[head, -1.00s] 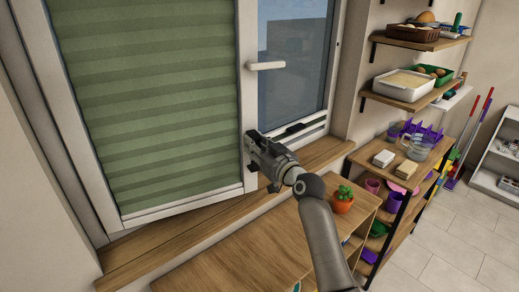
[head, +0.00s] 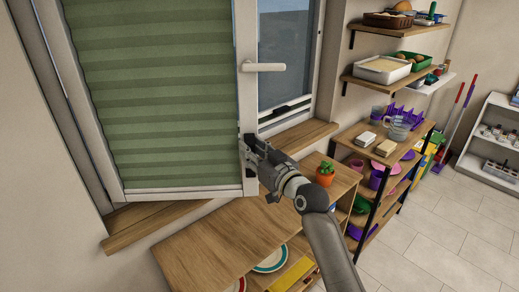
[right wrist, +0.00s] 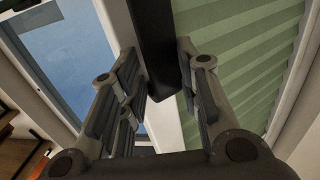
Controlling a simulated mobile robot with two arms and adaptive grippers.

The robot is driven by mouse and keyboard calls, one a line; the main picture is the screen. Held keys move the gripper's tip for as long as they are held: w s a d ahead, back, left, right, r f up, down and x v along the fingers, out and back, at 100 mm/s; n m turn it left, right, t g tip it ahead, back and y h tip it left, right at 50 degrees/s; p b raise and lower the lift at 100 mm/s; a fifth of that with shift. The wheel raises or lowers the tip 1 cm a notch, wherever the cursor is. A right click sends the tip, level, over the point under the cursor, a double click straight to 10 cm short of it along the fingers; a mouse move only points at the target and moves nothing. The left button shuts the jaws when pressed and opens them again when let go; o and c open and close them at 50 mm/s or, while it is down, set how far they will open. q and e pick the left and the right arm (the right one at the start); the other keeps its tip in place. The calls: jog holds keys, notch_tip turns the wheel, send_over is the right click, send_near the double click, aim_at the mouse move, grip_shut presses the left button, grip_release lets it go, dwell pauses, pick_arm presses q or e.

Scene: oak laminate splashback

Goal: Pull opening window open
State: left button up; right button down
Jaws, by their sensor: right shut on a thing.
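The opening window is a white sash with a green pleated blind; its free edge (head: 246,110) stands out over the wooden sill in the head view. A white lever handle (head: 264,67) points right from that edge. My right gripper (head: 248,156) is shut on the sash's free edge, below the handle. In the right wrist view my gripper's fingers (right wrist: 158,60) lie on either side of a dark upright bar and the white sash edge (right wrist: 166,132), with the green blind on the right. The exact contact is hard to see. My left gripper is not in view.
A wooden sill (head: 150,222) runs under the window. Shelves (head: 385,82) with food and dishes are at the right. Tiled floor (head: 420,215) is free beyond.

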jog(key=shift+s+a, duration=0.15)
jog(key=shift+a, duration=0.2)
jog(key=c, duration=1.3)
grip_release()
jog(key=shift+a, duration=0.3)
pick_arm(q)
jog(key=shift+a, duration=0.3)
pick_arm(e)
jog(key=shift+d, duration=0.15)
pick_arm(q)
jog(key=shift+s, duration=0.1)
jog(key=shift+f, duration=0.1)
pick_arm(e)
jog(key=v, duration=1.2)
jog(key=shift+d, duration=0.15)
